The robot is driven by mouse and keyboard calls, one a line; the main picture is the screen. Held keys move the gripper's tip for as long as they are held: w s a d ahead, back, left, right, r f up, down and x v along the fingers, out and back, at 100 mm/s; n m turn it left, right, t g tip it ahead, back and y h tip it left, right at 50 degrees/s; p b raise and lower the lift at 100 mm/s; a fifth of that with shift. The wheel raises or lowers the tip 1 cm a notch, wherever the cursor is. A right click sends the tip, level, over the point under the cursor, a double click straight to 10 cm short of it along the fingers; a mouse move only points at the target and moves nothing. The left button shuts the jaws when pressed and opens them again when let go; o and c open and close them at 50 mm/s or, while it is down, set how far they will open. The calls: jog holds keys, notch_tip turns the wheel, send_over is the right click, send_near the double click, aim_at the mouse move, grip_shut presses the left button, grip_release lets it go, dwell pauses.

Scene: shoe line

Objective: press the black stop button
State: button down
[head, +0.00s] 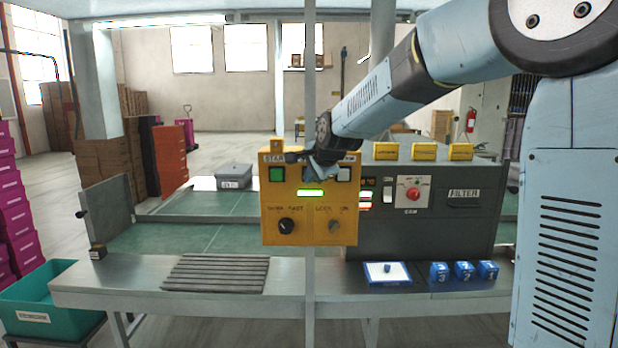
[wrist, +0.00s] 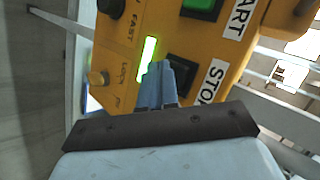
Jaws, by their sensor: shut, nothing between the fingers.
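The yellow control box (head: 288,205) stands upright in the middle of the head view. In the wrist view the black button (wrist: 181,74) sits beside the STOP label (wrist: 212,80), partly behind my fingers.
The green start button (head: 277,174) is at the box's upper left. Two knobs (head: 286,226) (head: 334,226) sit below. A dark cabinet with a red knob (head: 413,194) stands right. The bench holds a slatted mat (head: 215,274), a white-topped tray (head: 375,281) and blue blocks (head: 463,271).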

jog(key=shift+w, duration=0.45)
dwell(0.6)
jog(key=shift+s, duration=1)
jog(key=shift+s, duration=0.15)
jog(key=s, duration=0.4)
jog(key=shift+s+a, duration=0.1)
jog(key=shift+s, duration=0.25)
dwell(0.5)
